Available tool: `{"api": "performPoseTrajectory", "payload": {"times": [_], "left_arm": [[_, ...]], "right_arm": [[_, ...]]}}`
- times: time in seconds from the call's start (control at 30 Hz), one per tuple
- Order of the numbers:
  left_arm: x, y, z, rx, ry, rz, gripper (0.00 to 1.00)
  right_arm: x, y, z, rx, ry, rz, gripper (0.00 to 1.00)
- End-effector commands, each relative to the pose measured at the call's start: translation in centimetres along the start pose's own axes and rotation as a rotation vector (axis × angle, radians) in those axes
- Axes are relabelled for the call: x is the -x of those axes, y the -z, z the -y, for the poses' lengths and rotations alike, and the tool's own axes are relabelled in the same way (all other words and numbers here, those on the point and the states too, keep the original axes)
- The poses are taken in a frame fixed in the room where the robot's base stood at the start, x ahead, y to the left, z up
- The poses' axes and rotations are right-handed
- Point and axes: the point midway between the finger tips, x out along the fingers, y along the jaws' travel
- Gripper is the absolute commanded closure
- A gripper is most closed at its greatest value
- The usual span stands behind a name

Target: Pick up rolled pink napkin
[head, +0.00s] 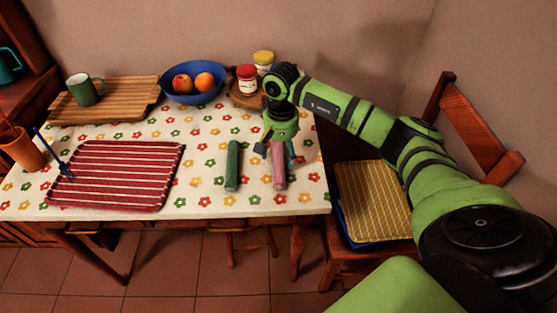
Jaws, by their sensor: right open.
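The rolled pink napkin (279,169) lies on the flowered tablecloth near the right front of the table, pointing toward the front edge. My right gripper (275,152) is open and points down over the napkin's far end, with its fingers to either side of it. I cannot tell whether the fingers touch the napkin. The gripper hides the napkin's far tip. My left gripper is not in view.
A rolled green napkin (233,166) lies just left of the pink one. A red striped mat (117,175) is further left. A blue fruit bowl (194,96), red-labelled jar (247,79) and wooden board (104,112) stand at the back. A chair (462,127) is at the right.

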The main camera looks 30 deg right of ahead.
Motion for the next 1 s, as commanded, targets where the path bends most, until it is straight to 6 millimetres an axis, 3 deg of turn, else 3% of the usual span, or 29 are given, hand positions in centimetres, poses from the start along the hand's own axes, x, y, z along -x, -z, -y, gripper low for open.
{"api": "performPoseTrajectory", "payload": {"times": [0.27,0.3,0.4,0.43,1.0], "left_arm": [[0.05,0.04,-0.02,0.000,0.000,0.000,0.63],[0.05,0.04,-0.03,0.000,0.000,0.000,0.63],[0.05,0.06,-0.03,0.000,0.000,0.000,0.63],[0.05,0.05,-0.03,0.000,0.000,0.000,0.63],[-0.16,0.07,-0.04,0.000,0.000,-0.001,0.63]], "right_arm": [[-0.61,-0.02,0.04,0.001,0.001,0.000,0.27],[-0.61,-0.02,0.04,0.001,0.001,0.000,0.31],[-0.60,-0.02,0.04,0.001,0.001,0.000,0.71],[-0.60,-0.02,0.04,0.001,0.001,0.000,0.79],[0.31,0.09,0.05,0.001,0.002,-0.003,0.80]]}}
